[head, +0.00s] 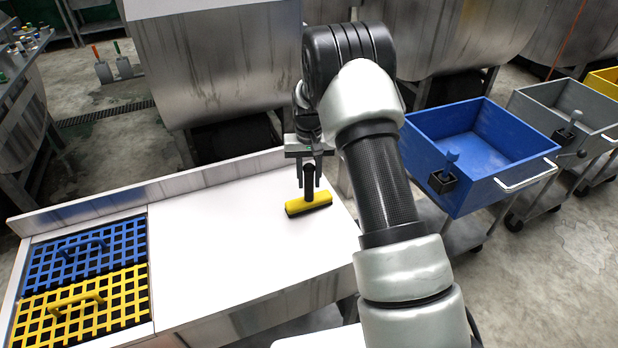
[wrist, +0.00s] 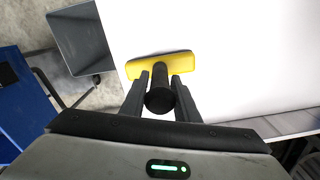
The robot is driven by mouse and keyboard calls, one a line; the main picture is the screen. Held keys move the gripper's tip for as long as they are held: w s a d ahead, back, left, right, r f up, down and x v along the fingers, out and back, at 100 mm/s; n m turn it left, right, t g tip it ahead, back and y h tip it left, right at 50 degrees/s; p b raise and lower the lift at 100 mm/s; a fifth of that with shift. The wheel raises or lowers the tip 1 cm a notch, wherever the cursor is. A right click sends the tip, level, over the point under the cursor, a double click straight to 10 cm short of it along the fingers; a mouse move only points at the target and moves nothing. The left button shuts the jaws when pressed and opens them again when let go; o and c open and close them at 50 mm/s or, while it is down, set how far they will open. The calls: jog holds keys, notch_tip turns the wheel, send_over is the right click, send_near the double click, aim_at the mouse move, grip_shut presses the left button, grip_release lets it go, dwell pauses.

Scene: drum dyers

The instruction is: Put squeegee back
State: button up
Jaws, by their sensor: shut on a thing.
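The squeegee (head: 309,204) has a yellow head and a short black handle. It is at the right part of the white worktop, and I cannot tell whether its head touches the surface. My gripper (head: 309,180) points down over it and is shut on the black handle. In the wrist view the yellow squeegee head (wrist: 180,67) lies beyond the fingertips, and my gripper (wrist: 161,84) has one finger on each side of the round handle end.
The white worktop (head: 215,235) has a raised back edge and is otherwise clear. Blue (head: 70,262) and yellow (head: 60,312) grates with handles lie at its left end. A blue cart (head: 490,150) and a grey cart (head: 575,105) stand at right. Large metal drums (head: 215,60) stand behind.

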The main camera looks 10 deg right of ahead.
jog(key=shift+f, duration=0.15)
jog(key=o, duration=1.1)
